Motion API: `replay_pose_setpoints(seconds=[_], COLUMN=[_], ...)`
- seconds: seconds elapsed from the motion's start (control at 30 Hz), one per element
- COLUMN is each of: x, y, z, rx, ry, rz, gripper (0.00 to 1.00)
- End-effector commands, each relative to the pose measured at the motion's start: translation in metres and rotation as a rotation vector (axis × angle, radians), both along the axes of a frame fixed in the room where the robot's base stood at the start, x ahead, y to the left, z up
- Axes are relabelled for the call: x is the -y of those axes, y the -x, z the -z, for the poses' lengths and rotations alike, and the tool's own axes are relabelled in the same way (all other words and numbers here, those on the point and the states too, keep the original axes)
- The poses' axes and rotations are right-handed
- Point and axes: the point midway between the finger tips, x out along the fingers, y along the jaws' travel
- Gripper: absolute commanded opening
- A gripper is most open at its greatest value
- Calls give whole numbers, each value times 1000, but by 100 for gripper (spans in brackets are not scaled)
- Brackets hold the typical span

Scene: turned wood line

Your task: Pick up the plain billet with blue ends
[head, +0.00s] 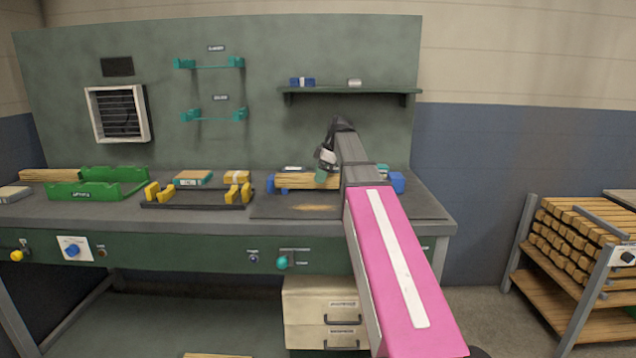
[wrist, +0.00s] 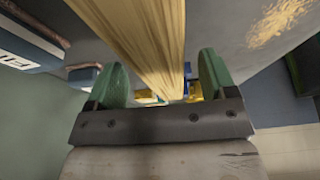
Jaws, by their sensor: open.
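A plain pale wood billet (head: 297,181) lies along the back right of the bench, with blue at its left end (head: 271,183) and more blue (head: 397,182) beyond my arm on the right. I cannot tell if the blue is on the billet or on supports. My gripper (head: 322,172) is open over the billet, and my arm hides its right part. In the wrist view the billet (wrist: 135,35) runs between the two green fingers of my gripper (wrist: 162,82), with no clear sign of a grip.
A dark mat (head: 350,211) lies in front of the billet. To the left are a rack with yellow posts (head: 195,198) and a green fixture (head: 95,188). A shelf (head: 345,91) hangs above. A cart of billets (head: 575,240) stands at the right.

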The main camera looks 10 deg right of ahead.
Motion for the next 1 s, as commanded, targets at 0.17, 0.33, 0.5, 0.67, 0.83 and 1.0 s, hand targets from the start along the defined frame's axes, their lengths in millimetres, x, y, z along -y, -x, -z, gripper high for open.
replay_pose_setpoints(seconds=[0.17, 0.33, 0.5, 0.67, 0.83, 1.0], x=[-8, -8, -8, -8, -8, -8], y=[-1, -2, -2, -2, -2, -3], z=[19, 19, 19, 18, 18, 8], rx=[-1, 0, 0, 0, 1, 2], ry=[0, 0, 0, 0, 0, -1], rz=[0, -1, 0, -1, -1, 0], gripper=[78, 78, 35, 10, 10, 10])
